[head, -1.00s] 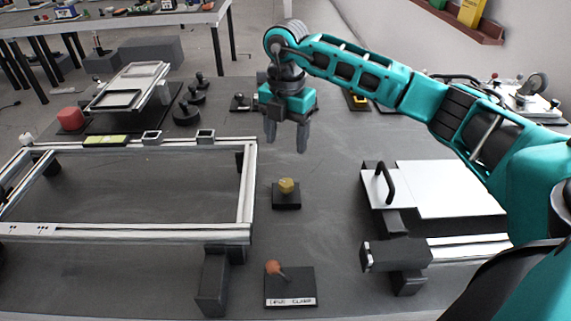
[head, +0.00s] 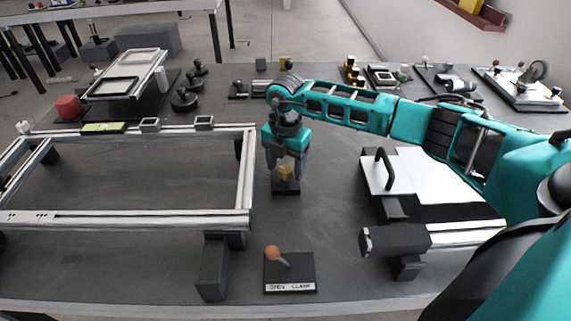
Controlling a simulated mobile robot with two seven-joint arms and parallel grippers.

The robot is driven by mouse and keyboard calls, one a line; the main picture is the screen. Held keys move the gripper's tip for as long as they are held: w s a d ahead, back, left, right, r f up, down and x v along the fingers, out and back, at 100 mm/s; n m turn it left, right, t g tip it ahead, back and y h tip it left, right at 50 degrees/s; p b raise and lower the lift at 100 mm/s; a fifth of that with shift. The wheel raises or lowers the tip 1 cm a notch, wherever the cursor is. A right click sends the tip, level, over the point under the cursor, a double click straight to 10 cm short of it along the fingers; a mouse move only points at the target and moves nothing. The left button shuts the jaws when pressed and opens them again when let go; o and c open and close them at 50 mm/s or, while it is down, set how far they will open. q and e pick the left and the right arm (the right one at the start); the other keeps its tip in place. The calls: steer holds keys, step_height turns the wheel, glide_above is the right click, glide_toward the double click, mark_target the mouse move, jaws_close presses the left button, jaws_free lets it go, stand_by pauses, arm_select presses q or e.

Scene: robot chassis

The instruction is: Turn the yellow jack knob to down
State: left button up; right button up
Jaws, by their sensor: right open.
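I cannot tell whether the fingers touch the knob. The upper part of the knob is partly hidden by the gripper. My left gripper is not in view.
A metal frame (head: 120,218) lies left of the knob. A clamp lever with an orange ball (head: 272,253) stands in front. A white plate with a black handle (head: 408,176) is at the right. Several fixtures line the back.

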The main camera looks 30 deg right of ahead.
steer(key=shift+c, duration=0.8)
steer(key=c, duration=0.9)
steer(key=shift+n, duration=0.3)
